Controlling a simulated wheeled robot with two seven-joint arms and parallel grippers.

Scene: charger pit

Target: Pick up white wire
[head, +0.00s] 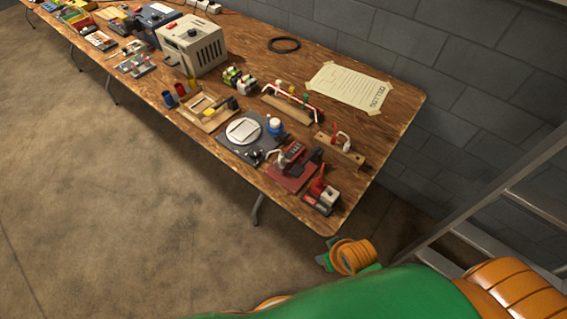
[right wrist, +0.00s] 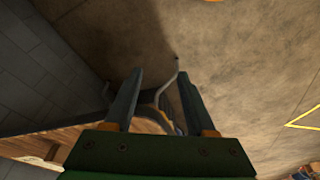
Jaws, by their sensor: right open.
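On the wooden table in the head view, a white wire (head: 347,136) seems to loop over a small wooden block (head: 340,152) near the right end, beside a red piece. A longer wooden rack (head: 287,106) behind it carries a red and white wire or tube (head: 275,88). A short white curved piece (head: 281,156) is near the dark red board. Which of these is the white wire is unclear at this size. My right gripper (right wrist: 160,72) is open and empty in the right wrist view, below the table edge and over the floor. My left gripper is not in view.
The wooden table (head: 245,55) holds a beige box (head: 193,48), a dark board with a white plate (head: 243,131), a dark red board (head: 290,178) and a taped paper (head: 351,86). A metal ladder (head: 470,195) stands at the right. Floor is clear in front.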

